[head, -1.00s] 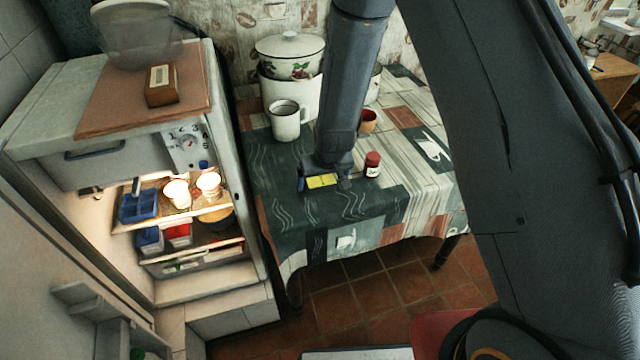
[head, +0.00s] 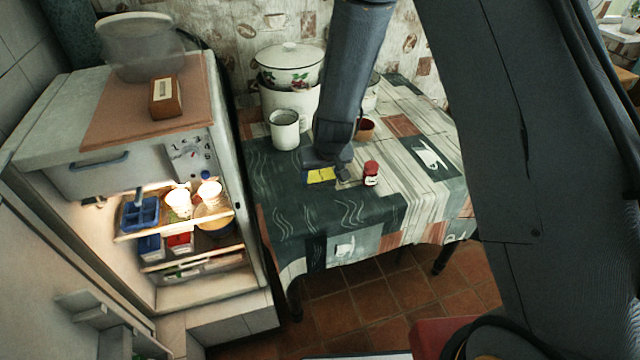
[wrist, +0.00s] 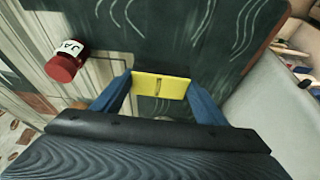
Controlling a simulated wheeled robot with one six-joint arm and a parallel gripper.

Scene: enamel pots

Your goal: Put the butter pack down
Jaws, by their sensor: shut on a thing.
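The butter pack (head: 321,175) is a small yellow block over the patterned tablecloth on the table (head: 270,210). It also shows in the wrist view (wrist: 160,87). My gripper (head: 322,172) is shut on it, with a blue finger at each end of the pack in the wrist view (wrist: 160,92). The pack is at or just above the cloth; I cannot tell whether it touches. My arm hides part of the pack's far side in the head view.
A red-lidded jar (head: 371,173) stands close to the right of the pack. A white mug (head: 284,130), a lidded enamel pot (head: 290,68) and a reddish cup (head: 365,129) stand farther back. The cloth in front is clear. An open fridge (head: 150,175) is at left.

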